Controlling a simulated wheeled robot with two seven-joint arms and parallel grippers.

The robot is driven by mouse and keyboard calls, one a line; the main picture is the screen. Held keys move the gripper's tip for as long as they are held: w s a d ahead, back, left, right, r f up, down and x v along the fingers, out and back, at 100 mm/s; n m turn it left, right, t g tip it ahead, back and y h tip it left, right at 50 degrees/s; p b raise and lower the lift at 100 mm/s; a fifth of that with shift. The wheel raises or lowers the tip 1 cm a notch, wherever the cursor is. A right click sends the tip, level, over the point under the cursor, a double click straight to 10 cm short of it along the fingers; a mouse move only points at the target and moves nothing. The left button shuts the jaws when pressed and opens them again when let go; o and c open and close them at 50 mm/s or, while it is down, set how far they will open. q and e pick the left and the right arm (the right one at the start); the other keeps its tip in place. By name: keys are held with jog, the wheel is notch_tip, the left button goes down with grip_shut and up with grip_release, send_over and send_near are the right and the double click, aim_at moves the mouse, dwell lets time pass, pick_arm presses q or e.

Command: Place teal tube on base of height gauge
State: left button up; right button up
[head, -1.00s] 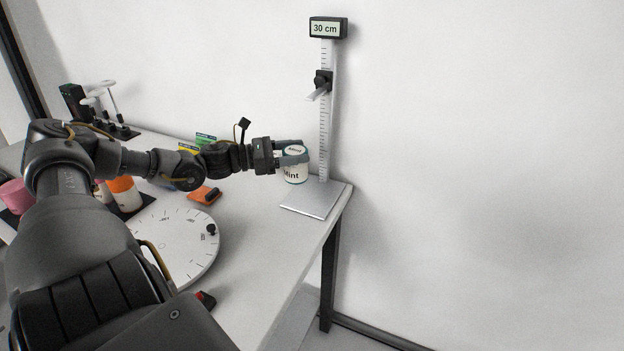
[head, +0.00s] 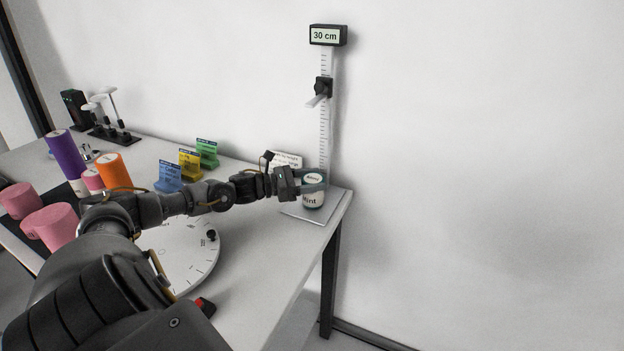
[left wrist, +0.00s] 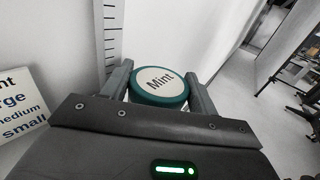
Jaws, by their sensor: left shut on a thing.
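The teal tube (head: 313,196) has a white label reading "Mint" and a white top with a teal rim, which shows in the left wrist view (left wrist: 159,86). My left gripper (head: 314,183) is shut on it, one finger on each side, and the tube is upright. It is over the flat grey base (head: 333,208) of the height gauge (head: 324,130); I cannot tell whether its bottom touches the base. The gauge's display reads 30 cm and its slider is high above the tube. The gauge's scale also shows in the left wrist view (left wrist: 111,30). My right gripper is not in view.
A white sign (head: 287,159) stands behind my gripper. Blue (head: 170,176), yellow (head: 190,164) and green (head: 207,152) signs stand further left. A round white dial plate (head: 190,262) and purple (head: 66,154), orange (head: 114,171) and pink (head: 50,227) tubes are at left. The table edge is close right of the base.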

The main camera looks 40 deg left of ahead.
pick_arm(q)
jog(key=shift+s+f, duration=0.1)
jog(key=shift+f, duration=0.1)
jog(key=o, duration=1.1)
jog(key=shift+c, duration=0.2)
jog(key=shift+r, duration=0.2)
jog(key=v, duration=1.2)
